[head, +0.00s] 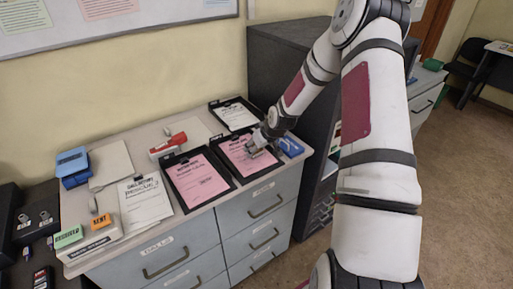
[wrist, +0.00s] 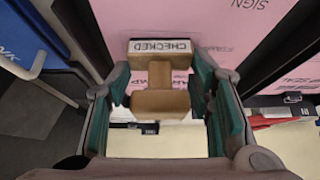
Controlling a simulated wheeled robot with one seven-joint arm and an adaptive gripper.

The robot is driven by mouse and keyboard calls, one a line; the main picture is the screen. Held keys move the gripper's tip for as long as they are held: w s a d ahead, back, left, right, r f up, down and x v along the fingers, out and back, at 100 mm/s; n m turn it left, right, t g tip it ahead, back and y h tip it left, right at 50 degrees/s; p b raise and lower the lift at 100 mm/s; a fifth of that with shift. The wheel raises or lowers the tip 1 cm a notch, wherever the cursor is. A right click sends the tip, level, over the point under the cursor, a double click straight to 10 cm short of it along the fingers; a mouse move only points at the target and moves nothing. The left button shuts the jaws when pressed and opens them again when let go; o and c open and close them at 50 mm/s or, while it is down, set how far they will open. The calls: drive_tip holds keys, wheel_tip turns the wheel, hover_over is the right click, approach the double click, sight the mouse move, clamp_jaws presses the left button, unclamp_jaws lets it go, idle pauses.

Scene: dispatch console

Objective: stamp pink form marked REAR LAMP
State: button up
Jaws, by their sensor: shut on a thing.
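My gripper (head: 262,145) is shut on a tan stamp (wrist: 160,102); the stamp's block reads CHECKED in the wrist view. It is over the right-hand pink form (head: 240,152), which lies in a black tray (head: 221,161). The pink sheet (wrist: 225,25) also fills the top of the wrist view. I cannot tell whether the stamp touches the paper. A second pink form (head: 197,180) lies in a black tray (head: 167,187) to the left. The headings are too small to tell which form says REAR LAMP.
A blue box (head: 291,147) sits right of the gripper. A red-and-white item (head: 168,146), white papers (head: 144,202), an open blue case (head: 73,166), and green (head: 68,236) and orange (head: 101,221) blocks stand left. A dark cabinet (head: 280,65) rises behind right.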

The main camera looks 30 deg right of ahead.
idle(0.4)
drive_tip(key=shift+r+p, duration=1.35)
drive_tip(key=shift+r, duration=2.1)
